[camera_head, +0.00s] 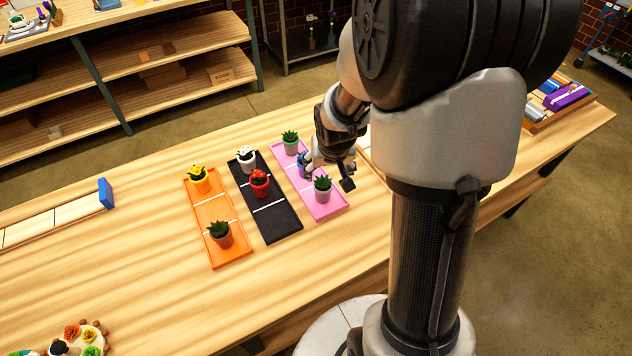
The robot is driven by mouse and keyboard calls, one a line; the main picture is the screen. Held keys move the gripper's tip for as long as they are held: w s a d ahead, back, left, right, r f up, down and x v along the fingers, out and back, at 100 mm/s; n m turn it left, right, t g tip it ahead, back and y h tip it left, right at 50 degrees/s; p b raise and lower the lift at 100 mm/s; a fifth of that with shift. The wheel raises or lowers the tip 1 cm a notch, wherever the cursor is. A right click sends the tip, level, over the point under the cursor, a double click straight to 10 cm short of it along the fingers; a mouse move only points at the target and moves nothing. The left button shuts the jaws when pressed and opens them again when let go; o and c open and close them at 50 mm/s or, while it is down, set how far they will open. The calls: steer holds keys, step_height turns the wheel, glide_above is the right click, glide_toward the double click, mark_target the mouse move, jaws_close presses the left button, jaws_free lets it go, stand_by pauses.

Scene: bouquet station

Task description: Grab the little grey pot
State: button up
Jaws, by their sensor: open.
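A little grey pot (322,195) with a dark green succulent stands upright at the near end of the pink tray (333,212). My gripper (328,172) is open, above the pink tray and just behind and over the grey pot in the picture. One black fingertip shows right of the pot's plant, and another part of the gripper lies near a blue pot (302,170). I cannot tell whether the gripper touches either pot. The blue pot is partly hidden by my gripper.
The table's front left is mostly clear.

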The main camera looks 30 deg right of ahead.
mark_target(323, 178)
steer(key=b+x, duration=0.1)
steer(key=x, duration=0.3)
steer(key=shift+w+f, duration=0.1)
steer(key=shift+f, duration=0.15)
steer(key=b+x, duration=0.1)
steer(key=x, duration=0.1)
steer(key=b+x, duration=0.1)
steer(key=x, duration=0.2)
steer(key=shift+w+a+f+b, duration=0.1)
steer(key=shift+w+a+b, duration=0.1)
steer(key=shift+b, duration=0.2)
steer(key=shift+s, duration=0.1)
steer(key=shift+c, duration=0.4)
jaws_close()
